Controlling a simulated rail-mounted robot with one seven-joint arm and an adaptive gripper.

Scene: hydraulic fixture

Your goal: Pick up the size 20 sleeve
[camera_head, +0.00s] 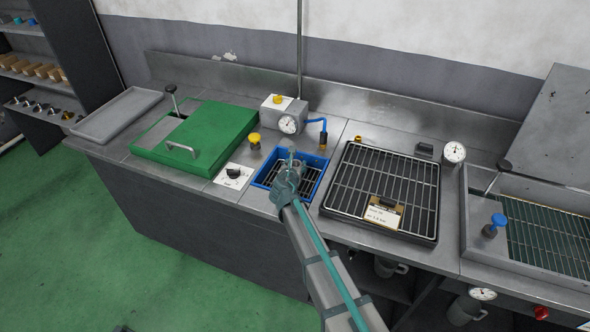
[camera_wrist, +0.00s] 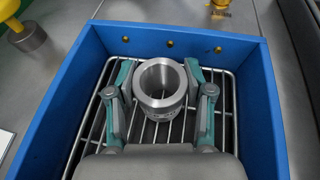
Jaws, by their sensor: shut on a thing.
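The sleeve (camera_wrist: 160,84) is a short, hollow, metallic grey cylinder, seen from above in the wrist view.
A green lid (camera_head: 205,135) with a handle lies left of the bin. A black grated tray (camera_head: 345,185) with a tag sits to the right. The bin's walls surround my gripper closely.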

